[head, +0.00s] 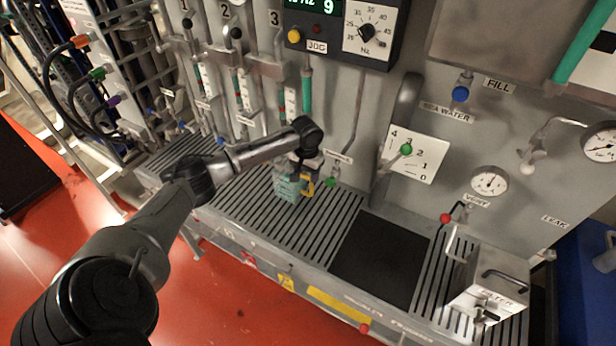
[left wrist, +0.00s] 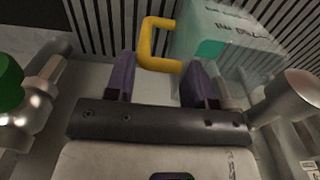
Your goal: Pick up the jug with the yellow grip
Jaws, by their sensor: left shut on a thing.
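The jug (head: 288,187) is a translucent teal-green box-like vessel over the slotted bench top, below the upright tubes. Whether its base touches the slats is hard to tell. Its yellow grip (head: 309,186) is on its right side. In the left wrist view the jug (left wrist: 225,40) is at the upper right, with dark markings on its side, and its yellow grip (left wrist: 147,42) reaches down between my purple fingers. My left gripper (left wrist: 160,68) is shut on the yellow grip. In the head view my left gripper (head: 306,168) is partly hidden by its own wrist. My right gripper is not in view.
The slotted bench (head: 330,225) has a black panel (head: 380,257) to the right. A green-knobbed valve (head: 406,149), gauges (head: 489,182) and a red-knobbed tap (head: 446,218) are on the wall. Upright tubes with valves (head: 243,95) stand behind the jug.

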